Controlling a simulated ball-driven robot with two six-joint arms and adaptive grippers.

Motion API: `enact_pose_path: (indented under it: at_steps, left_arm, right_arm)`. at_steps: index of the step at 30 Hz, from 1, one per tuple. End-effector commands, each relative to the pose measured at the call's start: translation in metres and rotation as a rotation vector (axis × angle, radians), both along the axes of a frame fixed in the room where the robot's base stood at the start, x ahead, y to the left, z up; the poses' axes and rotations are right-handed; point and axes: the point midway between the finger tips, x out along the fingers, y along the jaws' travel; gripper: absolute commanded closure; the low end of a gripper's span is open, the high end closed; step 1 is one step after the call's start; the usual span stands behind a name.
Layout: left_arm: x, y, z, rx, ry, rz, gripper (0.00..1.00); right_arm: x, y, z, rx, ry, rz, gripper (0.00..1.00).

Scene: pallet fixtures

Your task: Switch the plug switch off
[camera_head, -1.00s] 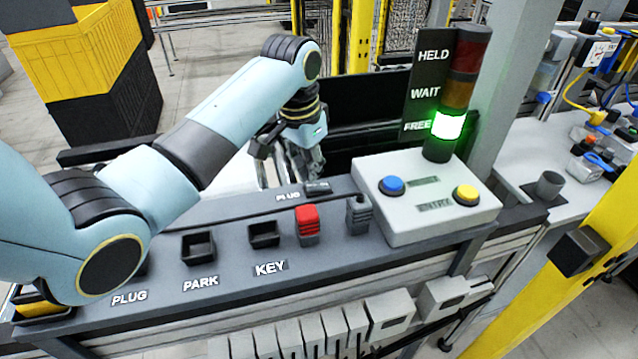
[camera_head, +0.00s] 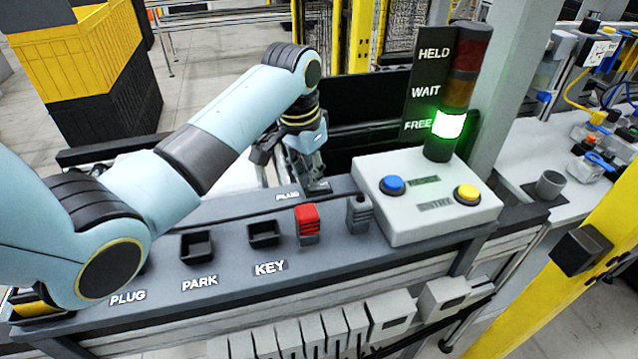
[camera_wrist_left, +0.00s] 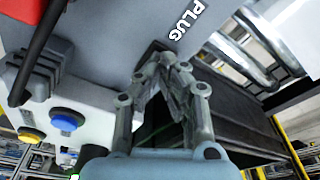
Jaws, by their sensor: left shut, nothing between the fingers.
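The plug switch is a small dark rocker at the back edge of the grey console, beside the rear PLUG label (camera_head: 288,196). In the head view my left gripper (camera_head: 316,181) is at this switch and covers most of it. In the left wrist view my left gripper (camera_wrist_left: 166,60) is shut and empty, with its fingertips at the dark switch (camera_wrist_left: 154,47). I cannot tell whether they touch it or which way the rocker is tipped. My right gripper is not in view.
A white box with a blue button (camera_head: 392,185) and a yellow button (camera_head: 467,194) is further right. The stack light (camera_head: 449,124) glows green at FREE. PARK (camera_head: 197,246) and KEY (camera_head: 263,233) sockets look empty.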

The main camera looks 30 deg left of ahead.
Motion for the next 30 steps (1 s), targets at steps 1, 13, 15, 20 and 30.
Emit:
enact_pose_path:
  at_steps: [1, 13, 15, 20, 30]
  left_arm:
    - [0.0, 0.0, -0.001, 0.0, 0.001, 0.0, 1.0]
    - [0.0, 0.0, -0.007, 0.0, -0.001, 0.0, 1.0]
    - [0.0, 0.0, -0.008, 0.0, -0.001, 0.0, 1.0]
    - [0.0, 0.0, -0.003, 0.0, -0.001, 0.0, 1.0]
    - [0.001, 0.0, 0.026, 0.0, -0.002, 0.0, 1.0]
  right_arm:
    - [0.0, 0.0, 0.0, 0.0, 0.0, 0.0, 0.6]
    - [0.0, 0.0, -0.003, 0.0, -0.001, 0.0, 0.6]
    - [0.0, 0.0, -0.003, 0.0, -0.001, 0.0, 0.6]
    - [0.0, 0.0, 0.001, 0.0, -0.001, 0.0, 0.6]
    - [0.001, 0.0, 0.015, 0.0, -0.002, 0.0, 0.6]
